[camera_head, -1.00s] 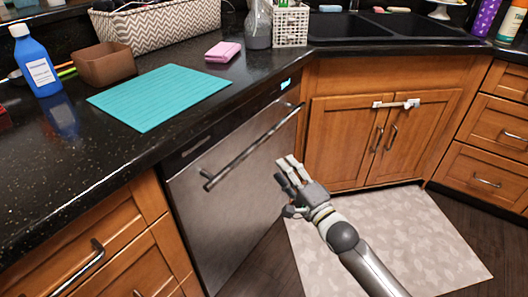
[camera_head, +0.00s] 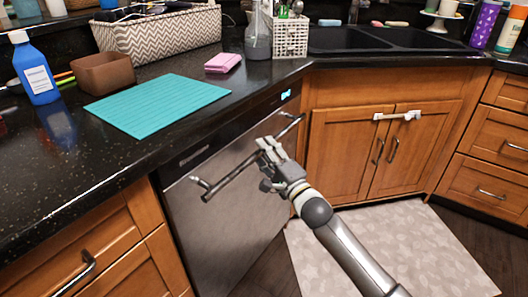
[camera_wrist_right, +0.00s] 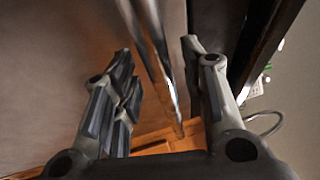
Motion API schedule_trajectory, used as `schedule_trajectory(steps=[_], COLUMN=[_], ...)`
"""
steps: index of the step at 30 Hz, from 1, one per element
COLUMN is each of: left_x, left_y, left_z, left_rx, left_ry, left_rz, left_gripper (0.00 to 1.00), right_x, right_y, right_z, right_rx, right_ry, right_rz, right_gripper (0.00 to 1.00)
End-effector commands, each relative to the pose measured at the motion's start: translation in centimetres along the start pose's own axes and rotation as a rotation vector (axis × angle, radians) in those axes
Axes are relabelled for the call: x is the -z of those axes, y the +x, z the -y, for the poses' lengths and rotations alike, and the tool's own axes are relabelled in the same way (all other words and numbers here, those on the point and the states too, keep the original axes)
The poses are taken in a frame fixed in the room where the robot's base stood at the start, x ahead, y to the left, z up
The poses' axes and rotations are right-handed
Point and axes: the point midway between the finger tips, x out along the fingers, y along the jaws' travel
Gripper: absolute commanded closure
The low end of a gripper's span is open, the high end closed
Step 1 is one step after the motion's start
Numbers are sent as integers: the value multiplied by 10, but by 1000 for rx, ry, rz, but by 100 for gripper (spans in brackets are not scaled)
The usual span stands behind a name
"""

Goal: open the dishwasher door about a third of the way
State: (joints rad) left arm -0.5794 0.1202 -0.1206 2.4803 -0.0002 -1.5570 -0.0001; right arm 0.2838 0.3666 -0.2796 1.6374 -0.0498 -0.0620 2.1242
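The dishwasher door (camera_head: 222,232) is a steel front below the counter and looks shut. Its bar handle (camera_head: 232,175) runs along the top of the door. My right gripper (camera_head: 268,152) is at the handle, right of the bar's middle, and its fingers cover part of the bar. In the right wrist view, the handle bar (camera_wrist_right: 152,50) runs between the spread fingers of the gripper (camera_wrist_right: 158,62), with visible gaps on both sides. The gripper is open and not closed on the bar. My left gripper is not in view.
The dark counter (camera_head: 60,200) overhangs the door and carries a teal mat (camera_head: 160,104), a pink sponge (camera_head: 222,62) and a blue bottle (camera_head: 38,75). Wooden cabinets (camera_head: 335,150) stand to the right. A pale floor mat (camera_head: 420,240) lies on open floor in front.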

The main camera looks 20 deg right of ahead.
Motion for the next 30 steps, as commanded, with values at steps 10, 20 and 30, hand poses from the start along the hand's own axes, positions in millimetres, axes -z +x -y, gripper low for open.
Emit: schedule_trajectory(steps=[10,20,30], left_x=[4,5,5], left_y=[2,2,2], left_z=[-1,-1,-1], left_rx=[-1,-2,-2], left_ry=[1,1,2], left_rz=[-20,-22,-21], left_gripper=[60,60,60], right_x=[0,0,0], right_y=[11,10,10], right_z=[0,0,0], right_rx=[0,0,-1], right_ry=[0,-1,-1], right_rz=[0,0,0], right_gripper=[60,86,100])
